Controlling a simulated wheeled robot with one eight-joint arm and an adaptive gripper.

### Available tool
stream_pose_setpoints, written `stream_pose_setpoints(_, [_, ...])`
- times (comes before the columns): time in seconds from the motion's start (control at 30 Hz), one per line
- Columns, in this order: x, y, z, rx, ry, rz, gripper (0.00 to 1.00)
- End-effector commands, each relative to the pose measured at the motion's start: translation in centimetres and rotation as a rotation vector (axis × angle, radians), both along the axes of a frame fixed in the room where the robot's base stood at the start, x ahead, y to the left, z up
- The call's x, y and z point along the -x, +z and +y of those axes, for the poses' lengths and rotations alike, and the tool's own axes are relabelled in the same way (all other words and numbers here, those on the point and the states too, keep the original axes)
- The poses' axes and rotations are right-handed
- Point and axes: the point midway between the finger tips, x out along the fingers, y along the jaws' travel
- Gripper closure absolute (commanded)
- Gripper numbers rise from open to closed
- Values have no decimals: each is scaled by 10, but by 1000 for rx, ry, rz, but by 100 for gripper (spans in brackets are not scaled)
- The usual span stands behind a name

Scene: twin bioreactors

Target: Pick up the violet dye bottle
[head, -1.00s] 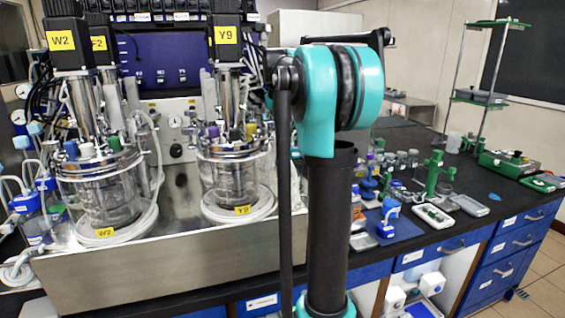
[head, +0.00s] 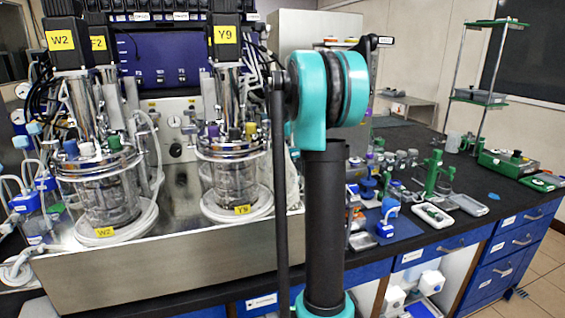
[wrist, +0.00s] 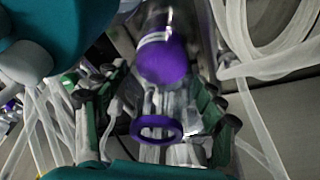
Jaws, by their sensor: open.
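In the wrist view, a bottle-like glass piece with a violet end (wrist: 163,62) and a pale band hangs into the picture from the top centre. It looks like the violet dye bottle, though its upper part is cut off. A violet ring (wrist: 157,129) shows below it, with clear tubes behind. My gripper (wrist: 155,115) is open, with dark green-edged fingers left and right of the ring. The violet end lies beyond the fingertips, and I see no contact. In the head view, my arm hides my gripper, and I cannot pick out the bottle for certain.
Two glass reactors, W2 (head: 105,195) and Y9 (head: 232,175), stand on a steel-fronted base (head: 180,262). White tubing (wrist: 262,60) loops at right in the wrist view. A green stand (head: 434,175) and several small items crowd the black bench at right.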

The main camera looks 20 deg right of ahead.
Motion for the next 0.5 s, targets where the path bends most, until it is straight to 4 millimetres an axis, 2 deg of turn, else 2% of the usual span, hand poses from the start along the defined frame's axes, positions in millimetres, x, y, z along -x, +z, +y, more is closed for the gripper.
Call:
stream_pose_setpoints(0.1, [0, 0, 0, 0, 0, 0, 31])
stream_pose_setpoints(0.5, [0, 1, 0, 0, 0, 0, 80])
